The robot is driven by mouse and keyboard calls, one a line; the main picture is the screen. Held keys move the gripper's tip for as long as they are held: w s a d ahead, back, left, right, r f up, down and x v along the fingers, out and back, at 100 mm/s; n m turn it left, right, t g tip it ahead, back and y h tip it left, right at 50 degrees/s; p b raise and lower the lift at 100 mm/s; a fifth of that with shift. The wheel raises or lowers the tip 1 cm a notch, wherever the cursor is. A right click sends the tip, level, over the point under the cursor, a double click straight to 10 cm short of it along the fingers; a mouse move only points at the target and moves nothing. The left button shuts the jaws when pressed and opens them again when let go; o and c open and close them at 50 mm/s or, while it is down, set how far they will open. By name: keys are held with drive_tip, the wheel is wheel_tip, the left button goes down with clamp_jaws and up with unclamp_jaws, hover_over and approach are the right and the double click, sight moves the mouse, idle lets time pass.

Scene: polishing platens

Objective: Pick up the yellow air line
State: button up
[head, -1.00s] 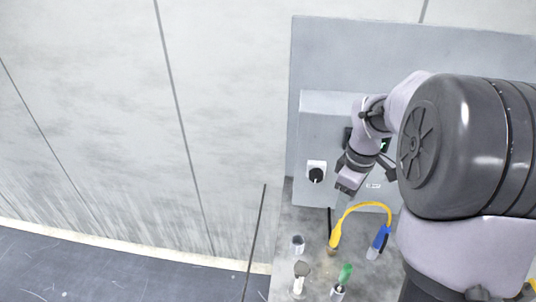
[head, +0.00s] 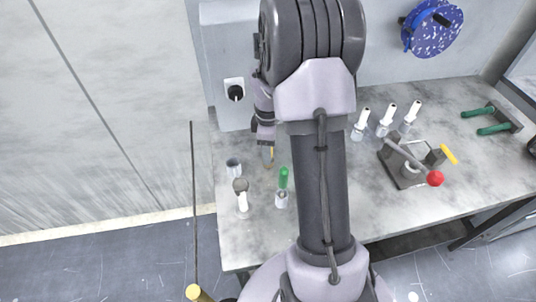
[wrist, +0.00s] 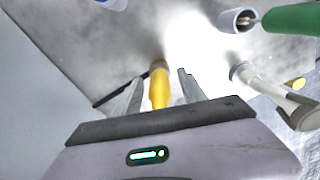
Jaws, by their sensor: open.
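The yellow air line (wrist: 160,88) shows in the wrist view as a short yellow piece between the two fingers of my gripper (wrist: 159,84). The fingers are apart, with a visible gap on each side of it. In the head view my gripper (head: 267,146) points down over the bench's left part. Only a thin sliver of the yellow air line (head: 271,154) shows there; my arm hides the rest.
A grey cup (head: 233,167), a white-handled tool (head: 241,201) and a green-handled tool (head: 284,178) stand close to my gripper. White-topped holders (head: 386,120) and a red-knobbed lever fixture (head: 410,165) stand to the right on the bench (head: 330,250).

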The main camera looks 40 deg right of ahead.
drive_tip(key=shift+f, duration=0.95)
drive_tip(key=shift+r, duration=0.15)
clamp_jaws()
